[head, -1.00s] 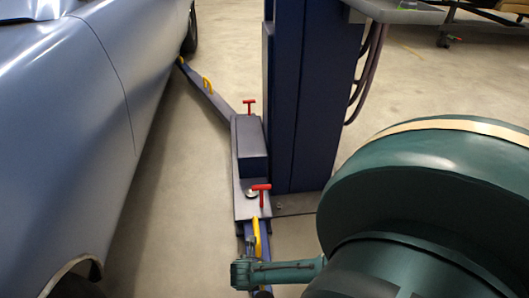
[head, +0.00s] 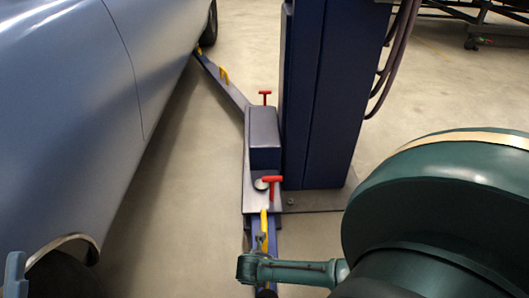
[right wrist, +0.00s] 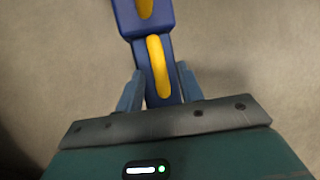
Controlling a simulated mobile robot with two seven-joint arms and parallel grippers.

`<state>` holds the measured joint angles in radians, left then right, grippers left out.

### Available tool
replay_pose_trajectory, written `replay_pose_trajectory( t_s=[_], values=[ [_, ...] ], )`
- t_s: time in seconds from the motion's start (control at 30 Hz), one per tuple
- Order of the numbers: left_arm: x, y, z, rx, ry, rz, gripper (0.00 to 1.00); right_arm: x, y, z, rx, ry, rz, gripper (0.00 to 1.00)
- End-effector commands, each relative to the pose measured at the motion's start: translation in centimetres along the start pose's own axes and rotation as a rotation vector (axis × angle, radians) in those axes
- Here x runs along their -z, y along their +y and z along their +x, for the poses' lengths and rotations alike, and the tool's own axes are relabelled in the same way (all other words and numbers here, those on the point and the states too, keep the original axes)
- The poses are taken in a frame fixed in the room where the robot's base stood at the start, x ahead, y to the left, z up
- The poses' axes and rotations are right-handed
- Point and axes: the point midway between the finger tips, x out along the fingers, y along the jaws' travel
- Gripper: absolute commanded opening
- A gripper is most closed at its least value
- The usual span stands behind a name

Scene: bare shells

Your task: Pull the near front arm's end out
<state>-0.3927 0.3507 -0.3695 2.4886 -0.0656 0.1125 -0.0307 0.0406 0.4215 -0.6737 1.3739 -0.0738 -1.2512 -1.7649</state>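The near front arm (head: 262,228) is a blue bar running toward me from the lift's base, partly hidden by my right arm. It carries a yellow handle (head: 264,222), and a red T-shaped pin (head: 272,182) stands at its inner end. In the right wrist view, the blue bar (right wrist: 152,42) and its curved yellow handle (right wrist: 159,66) show between the fingers of my right gripper (right wrist: 160,70). The fingers are apart, one on each side of the handle, with gaps beside it. A blue-grey piece at the lower left edge looks like part of my left gripper (head: 15,275); its fingers cannot be made out.
A light blue car (head: 90,110) stands along the left. The dark blue lift post (head: 325,95) rises behind the base, with hoses at its right. A second arm (head: 224,80) reaches back toward the car's wheel. Bare floor (head: 185,190) lies between car and lift.

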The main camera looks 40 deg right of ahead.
Motion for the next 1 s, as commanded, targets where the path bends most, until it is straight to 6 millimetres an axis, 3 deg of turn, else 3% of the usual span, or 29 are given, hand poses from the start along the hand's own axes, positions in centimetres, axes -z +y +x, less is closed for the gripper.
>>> replay_pose_trajectory(
  t_s=[0.43,1.0],
  values=[
    [-0.04,0.01,-0.01,0.000,-0.001,-0.001,0.36,0.02,-0.01,0.02,0.000,0.000,0.000,0.00],
    [0.07,-0.03,0.10,0.000,-0.008,-0.004,0.36,-0.26,-0.54,0.24,0.003,0.001,-0.002,0.00]
  ],
)
